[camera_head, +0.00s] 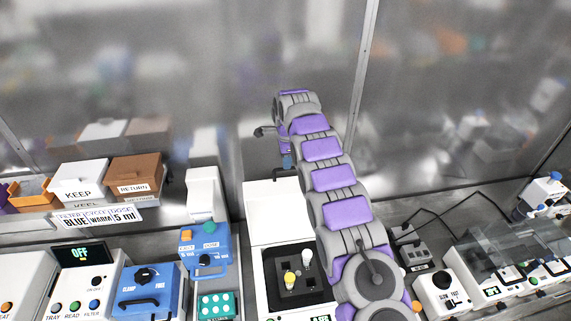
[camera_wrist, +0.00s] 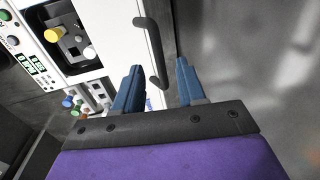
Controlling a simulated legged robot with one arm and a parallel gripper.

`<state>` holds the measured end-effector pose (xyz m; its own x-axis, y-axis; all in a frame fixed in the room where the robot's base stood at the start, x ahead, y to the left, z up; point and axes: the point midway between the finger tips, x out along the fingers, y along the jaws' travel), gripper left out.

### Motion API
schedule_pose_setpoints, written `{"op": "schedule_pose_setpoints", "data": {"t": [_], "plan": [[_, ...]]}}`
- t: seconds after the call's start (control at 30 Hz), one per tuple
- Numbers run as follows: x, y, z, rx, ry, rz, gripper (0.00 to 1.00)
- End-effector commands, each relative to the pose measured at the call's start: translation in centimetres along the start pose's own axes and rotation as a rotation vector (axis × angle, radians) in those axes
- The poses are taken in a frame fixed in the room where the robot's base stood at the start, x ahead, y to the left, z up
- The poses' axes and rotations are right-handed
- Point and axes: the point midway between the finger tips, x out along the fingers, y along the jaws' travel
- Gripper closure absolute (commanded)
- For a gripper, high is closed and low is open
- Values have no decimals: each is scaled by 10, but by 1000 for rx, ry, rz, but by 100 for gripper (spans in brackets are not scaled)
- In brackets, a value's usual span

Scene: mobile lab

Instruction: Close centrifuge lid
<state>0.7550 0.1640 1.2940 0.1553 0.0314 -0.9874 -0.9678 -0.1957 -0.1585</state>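The centrifuge (camera_head: 263,285) is a white box with a dark well in the middle of the bench. It also shows at the upper left of the wrist view (camera_wrist: 98,72). A yellow-capped and a white-capped item stand in the well. Its white lid (camera_head: 275,212) is open, raised behind the well. A black bar handle (camera_wrist: 150,45) is on the lid's edge in the wrist view. My gripper (camera_wrist: 159,64) is open, its two blue fingers apart with the handle's lower end between them in the picture. I cannot tell its depth. In the head view, the gripper (camera_head: 288,161) is just above the lid's top edge, partly hidden by my arm.
A blue device (camera_head: 205,250) and a teal-topped rack (camera_head: 216,306) stand left of the centrifuge. Boxes marked KEEP (camera_head: 79,183) and RETURN (camera_head: 135,178) are on the left shelf. A slow/fast knob device (camera_head: 440,290) stands at right. A metal wall (camera_head: 180,60) is behind.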

Motion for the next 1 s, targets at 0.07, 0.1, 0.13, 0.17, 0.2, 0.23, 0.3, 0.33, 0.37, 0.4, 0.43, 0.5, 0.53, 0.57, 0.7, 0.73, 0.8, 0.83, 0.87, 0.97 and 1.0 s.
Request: {"op": "schedule_pose_setpoints", "data": {"t": [0.07, 0.1, 0.13, 0.17, 0.2, 0.23, 0.3, 0.33, 0.37, 0.4, 0.43, 0.5, 0.53, 0.57, 0.7, 0.73, 0.8, 0.83, 0.87, 0.97, 1.0], "plan": [[13, 1, -1, 1, 0, 3, 60], [18, 1, -1, 0, 0, 3, 60], [22, 1, 0, 0, 0, 3, 60], [25, 1, 0, 0, 0, 3, 60], [28, 1, 0, -1, 0, 2, 60], [31, 1, 0, -1, 0, 1, 60], [35, 1, 0, -1, 0, -1, 60], [36, 0, 0, -1, 0, -1, 60], [37, 0, 0, -1, 0, -1, 60], [38, 0, 0, -1, 0, -2, 60], [38, 0, 0, -1, 0, -2, 60], [38, 0, 0, -1, 0, -2, 60], [38, 0, 0, -1, 0, -2, 60], [38, 0, 0, -1, 0, -2, 60], [38, 0, 0, -1, 0, -1, 66], [38, 0, 0, -1, 0, -1, 69], [38, 0, 0, -1, 0, -1, 75], [38, 0, 0, -1, 0, -1, 78], [38, 0, 0, -1, 0, -1, 81], [38, 0, 0, -1, 0, -1, 91], [38, 0, 0, -1, 0, -1, 94]]}}
